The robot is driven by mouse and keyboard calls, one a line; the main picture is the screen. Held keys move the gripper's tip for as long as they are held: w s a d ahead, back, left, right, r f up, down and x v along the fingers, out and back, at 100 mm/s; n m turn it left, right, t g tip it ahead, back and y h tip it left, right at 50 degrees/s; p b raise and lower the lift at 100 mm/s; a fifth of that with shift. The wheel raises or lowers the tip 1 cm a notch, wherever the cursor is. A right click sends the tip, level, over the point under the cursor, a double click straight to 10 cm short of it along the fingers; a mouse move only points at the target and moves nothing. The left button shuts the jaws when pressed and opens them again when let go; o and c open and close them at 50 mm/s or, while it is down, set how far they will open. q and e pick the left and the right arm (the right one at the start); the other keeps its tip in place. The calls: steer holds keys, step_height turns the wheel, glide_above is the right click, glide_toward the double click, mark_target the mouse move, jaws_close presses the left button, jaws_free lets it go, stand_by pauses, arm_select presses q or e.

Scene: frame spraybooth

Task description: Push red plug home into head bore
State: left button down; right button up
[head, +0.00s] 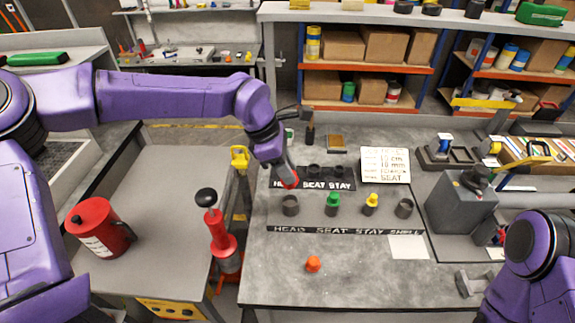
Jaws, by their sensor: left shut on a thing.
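My left gripper (284,170) points down over the grey bench, its fingers partly hidden by its own wrist. It is shut on the red plug (291,183), which shows at the fingertips over the left end of the rear "HEAD SEAT STAY" label strip (333,185). In the front row, a grey open ring (290,205) stands above the word HEAD, just nearer than the red plug. I cannot tell whether the plug touches anything. A green plug (333,199) and a yellow plug (371,200) sit in that row. My right gripper is not in view.
Another grey ring (404,208) ends the front row at SHELL. An orange plug (313,263) lies on the clear front bench. Dark rings (314,170) stand behind the rear strip. A grey machine (462,203) stands right. A red bottle (220,236) stands left of the bench.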

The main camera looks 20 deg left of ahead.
arm_select(q)
steer(key=shift+w+f+b, duration=0.1)
steer(key=shift+f+b, duration=1.1)
steer(key=shift+f, duration=1.15)
steer(key=shift+p, duration=0.3)
steer(key=shift+p, duration=0.35)
